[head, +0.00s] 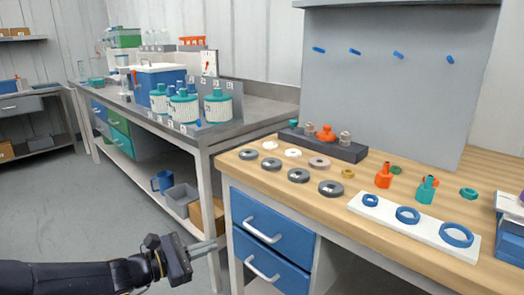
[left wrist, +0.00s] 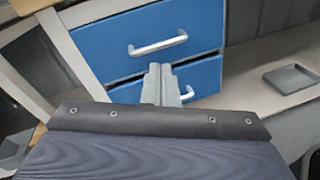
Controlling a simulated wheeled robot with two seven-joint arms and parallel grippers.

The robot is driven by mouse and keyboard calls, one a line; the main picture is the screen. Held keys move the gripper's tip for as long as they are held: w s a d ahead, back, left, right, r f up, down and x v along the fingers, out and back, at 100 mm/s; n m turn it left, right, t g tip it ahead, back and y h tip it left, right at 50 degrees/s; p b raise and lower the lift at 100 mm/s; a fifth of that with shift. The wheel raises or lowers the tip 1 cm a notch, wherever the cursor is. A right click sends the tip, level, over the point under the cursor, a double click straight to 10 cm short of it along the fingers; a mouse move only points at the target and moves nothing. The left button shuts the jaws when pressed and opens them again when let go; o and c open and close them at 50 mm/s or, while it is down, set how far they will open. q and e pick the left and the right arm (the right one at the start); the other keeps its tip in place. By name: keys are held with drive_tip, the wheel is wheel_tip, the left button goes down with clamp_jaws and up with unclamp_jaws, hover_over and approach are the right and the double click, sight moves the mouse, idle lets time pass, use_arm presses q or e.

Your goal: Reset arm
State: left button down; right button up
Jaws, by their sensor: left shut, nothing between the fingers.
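My left arm comes in from the lower left of the head view. Its gripper (head: 207,246) is shut and empty, low in front of the benches and left of the blue drawers (head: 262,226). In the left wrist view the shut fingers (left wrist: 160,84) point at the blue drawers (left wrist: 150,40) with their pale handles. I cannot tell the exact gap between fingertips and drawer fronts. My right gripper is not in view.
The wooden bench (head: 260,184) holds grey discs, a white strip (head: 415,228) with blue rings, and orange and teal fittings. A grey bench (head: 190,133) with white-and-teal vessels stands behind left. A grey tray (left wrist: 291,78) lies right of the drawers. Floor at left is clear.

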use_arm(q)
drive_tip(key=s+d+r+m+g+y, duration=0.25)
drive_tip(key=s+m+g, duration=0.25)
drive_tip(key=s+m, duration=0.85)
drive_tip(key=s+a+f+m+y, duration=0.3)
drive_tip(key=s, duration=0.5)
drive_tip(key=s+a+f+m+y, duration=0.2)
drive_tip(key=s+a+m+y, duration=0.2)
drive_tip(key=s, duration=0.4)
wheel_tip(320, 180, up, 28)
drive_tip(key=p, duration=2.8)
drive_tip(key=shift+w+r, duration=0.15)
drive_tip(key=shift+w, duration=0.1)
